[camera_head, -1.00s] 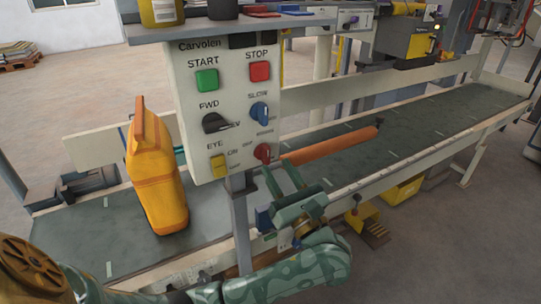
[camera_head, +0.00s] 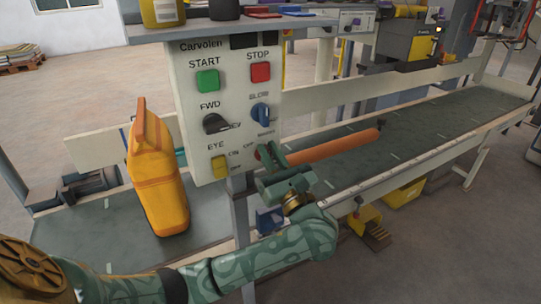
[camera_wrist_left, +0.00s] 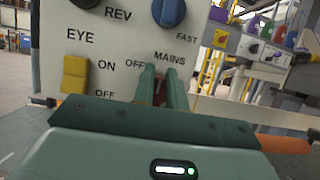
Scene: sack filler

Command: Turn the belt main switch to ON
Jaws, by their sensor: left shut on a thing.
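The control box (camera_head: 238,105) hangs over the conveyor belt. Its red main switch (camera_head: 261,154) is at the lower right, mostly hidden by my left gripper. In the left wrist view, the red switch (camera_wrist_left: 159,92) shows between the two green fingers, below the word MAINS, with OFF to its left. My left gripper (camera_head: 268,154) is shut on the switch; it also shows in the left wrist view (camera_wrist_left: 161,85). Which way the switch points is hard to tell, and any ON mark beside it is hidden. My right gripper is not in view.
A yellow EYE switch (camera_head: 220,168), a black FWD/REV knob (camera_head: 214,123) and a blue speed knob (camera_head: 260,115) sit close by. Green START (camera_head: 207,80) and red STOP (camera_head: 260,72) buttons are above.

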